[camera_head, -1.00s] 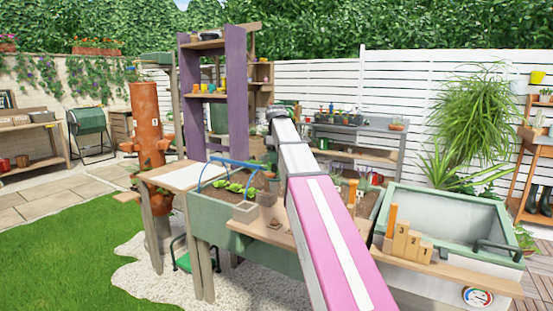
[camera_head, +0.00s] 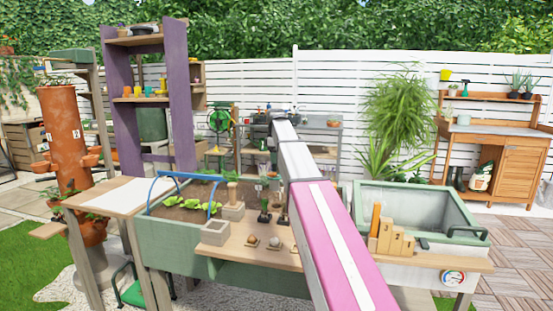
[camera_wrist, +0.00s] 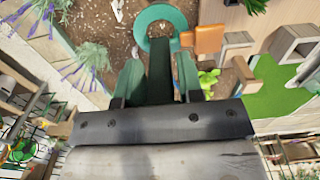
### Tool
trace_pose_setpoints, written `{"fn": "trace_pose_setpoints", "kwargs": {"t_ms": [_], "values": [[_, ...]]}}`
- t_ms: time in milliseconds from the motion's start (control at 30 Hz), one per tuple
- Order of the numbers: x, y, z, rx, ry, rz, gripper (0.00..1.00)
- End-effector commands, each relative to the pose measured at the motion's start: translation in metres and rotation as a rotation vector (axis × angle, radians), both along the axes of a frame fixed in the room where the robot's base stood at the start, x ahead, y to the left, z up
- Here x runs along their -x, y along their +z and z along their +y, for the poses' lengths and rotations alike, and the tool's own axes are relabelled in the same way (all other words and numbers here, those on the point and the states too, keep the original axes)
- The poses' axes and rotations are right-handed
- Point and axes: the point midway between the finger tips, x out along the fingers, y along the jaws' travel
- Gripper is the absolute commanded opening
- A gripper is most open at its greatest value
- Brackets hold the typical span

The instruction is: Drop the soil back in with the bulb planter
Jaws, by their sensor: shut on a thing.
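In the wrist view my gripper (camera_wrist: 160,72) is shut on the dark green handle bar of the bulb planter, whose green ring (camera_wrist: 142,32) lies beyond the fingertips. Brown shows inside the ring; I cannot tell if it is soil in the planter or the bed behind. Brown soil (camera_wrist: 100,12) of the bed shows around it, and I cannot tell how high the planter is above it. In the head view my arm hides my gripper and the planter. The raised bed (camera_head: 160,240) holds soil and lettuces left of my arm.
A blue hoop (camera_head: 153,190) arches over the bed. Grey blocks (camera_head: 215,232) and small pots stand on its wooden front ledge (camera_head: 250,255). A green-rimmed basin (camera_head: 420,225) with numbered wooden blocks (camera_head: 393,237) is right of my arm. Lavender (camera_wrist: 88,52) is near my gripper's left.

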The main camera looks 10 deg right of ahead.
Motion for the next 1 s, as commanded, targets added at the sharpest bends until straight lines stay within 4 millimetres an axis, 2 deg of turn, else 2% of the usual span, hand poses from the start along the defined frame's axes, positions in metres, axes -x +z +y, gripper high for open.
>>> {"fn": "trace_pose_setpoints", "kwargs": {"t_ms": [367,1000], "values": [[-0.002,-0.010,0.000,0.000,0.004,0.000,0.13],[-0.002,-0.071,0.000,0.000,0.004,0.001,0.13]]}}
